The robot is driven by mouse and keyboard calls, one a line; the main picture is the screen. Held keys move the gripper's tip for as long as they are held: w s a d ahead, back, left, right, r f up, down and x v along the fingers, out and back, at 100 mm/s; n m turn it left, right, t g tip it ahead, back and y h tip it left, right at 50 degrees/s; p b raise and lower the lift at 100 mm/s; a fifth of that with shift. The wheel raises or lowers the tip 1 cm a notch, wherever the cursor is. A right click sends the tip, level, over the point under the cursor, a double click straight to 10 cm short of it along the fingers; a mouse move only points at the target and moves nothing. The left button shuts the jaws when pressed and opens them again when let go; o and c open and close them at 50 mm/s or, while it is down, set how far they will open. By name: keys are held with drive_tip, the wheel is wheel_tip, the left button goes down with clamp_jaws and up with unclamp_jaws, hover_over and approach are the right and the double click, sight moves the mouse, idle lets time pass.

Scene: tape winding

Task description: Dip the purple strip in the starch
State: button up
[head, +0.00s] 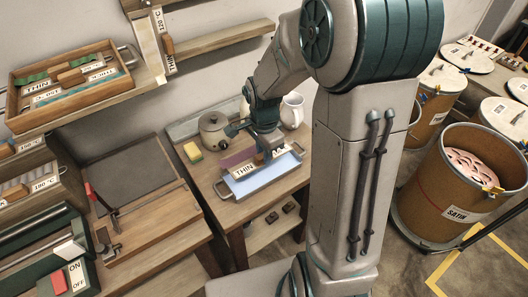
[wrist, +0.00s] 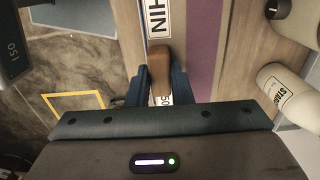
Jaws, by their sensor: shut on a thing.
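The purple strip (head: 237,157) shows in the head view on the small wooden table, behind a shallow tray (head: 222,190) of pale blue. In the wrist view the strip (wrist: 204,45) runs lengthwise beside a white label plate (wrist: 159,20). My gripper (head: 266,153) is low over the right part of the tray. In the wrist view my gripper (wrist: 157,88) is shut on a brown wooden handle (wrist: 158,65) by the label plate. I cannot tell how handle and strip join. A white jar (wrist: 288,96), its label partly reading STAR, stands at the right.
A grey pot (head: 213,130), a yellow sponge (head: 192,152) and a white jug (head: 292,108) stand around the tray. A wooden board with a red-handled lever (head: 98,200) is at the left. Drums (head: 460,190) stand on the right.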

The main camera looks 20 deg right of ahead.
drive_tip(key=shift+f+b, duration=3.1)
drive_tip(key=shift+f, duration=0.95)
drive_tip(key=shift+f+b, duration=0.4)
drive_tip(key=shift+b, duration=0.05)
drive_tip(key=shift+r+p, duration=2.1)
drive_tip(key=shift+r, duration=0.9)
drive_tip(key=shift+r+p, duration=1.8)
drive_tip(key=shift+r, duration=0.75)
